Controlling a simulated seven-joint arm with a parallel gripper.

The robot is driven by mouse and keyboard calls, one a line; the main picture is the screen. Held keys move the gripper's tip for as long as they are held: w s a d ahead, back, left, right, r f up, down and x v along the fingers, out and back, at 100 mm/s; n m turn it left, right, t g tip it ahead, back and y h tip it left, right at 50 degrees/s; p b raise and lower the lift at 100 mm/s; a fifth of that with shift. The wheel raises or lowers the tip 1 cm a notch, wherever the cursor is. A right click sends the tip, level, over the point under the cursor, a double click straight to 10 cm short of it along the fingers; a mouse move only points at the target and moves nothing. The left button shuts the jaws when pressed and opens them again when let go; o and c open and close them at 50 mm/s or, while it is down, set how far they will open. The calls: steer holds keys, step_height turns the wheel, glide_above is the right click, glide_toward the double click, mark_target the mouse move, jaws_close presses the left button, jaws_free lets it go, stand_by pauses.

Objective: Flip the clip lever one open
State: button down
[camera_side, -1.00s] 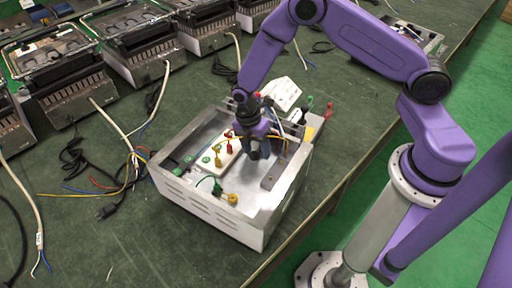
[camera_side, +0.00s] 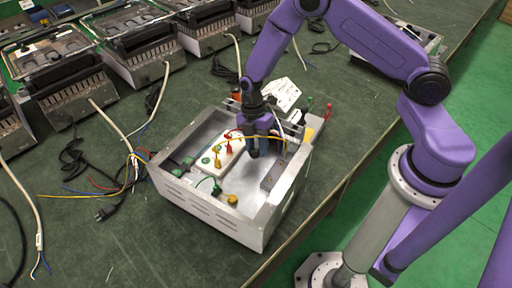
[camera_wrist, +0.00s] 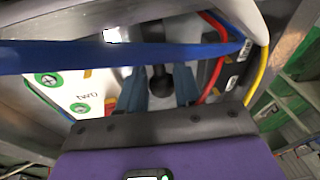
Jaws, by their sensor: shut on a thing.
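My gripper (camera_side: 255,150) is inside the open metal casing (camera_side: 235,223), over the inner end of the white board. In the wrist view my gripper (camera_wrist: 158,92) has its two bluish fingers on either side of a dark rod with a round black knob (camera_wrist: 158,80), and they are shut on it. This looks like a clip lever; its number is not visible. Its base is hidden by a blue wire and my gripper. The white board (camera_wrist: 70,88) beside it has green round marks and the lettering "TWO".
Red, yellow and green clips (camera_side: 218,160) with wires stand on the board left of my gripper. A blue wire (camera_wrist: 60,57) crosses close in front of the wrist camera; red and yellow wires (camera_wrist: 262,70) curve at right. Other metal units (camera_side: 135,50) stand behind on the green table.

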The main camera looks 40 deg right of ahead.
mark_target(258, 150)
steer(key=y, duration=0.2)
steer(key=d+r+g+y, duration=0.1)
steer(key=shift+w+d+y, duration=0.2)
steer(key=shift+y, duration=0.2)
steer(key=shift+w+d+r+n+g+y, duration=0.1)
steer(key=shift+d+r+n+g+y, duration=0.15)
steer(key=shift+y, duration=0.5)
steer(key=shift+w+d+r+n+g+y, duration=0.1)
steer(key=shift+d+g+y, duration=0.2)
steer(key=shift+y, duration=0.45)
steer(key=shift+d, duration=0.1)
steer(key=c, duration=0.8)
jaws_free()
steer(key=v, duration=1.7)
steer(key=shift+d+r, duration=0.1)
steer(key=shift+d, duration=0.15)
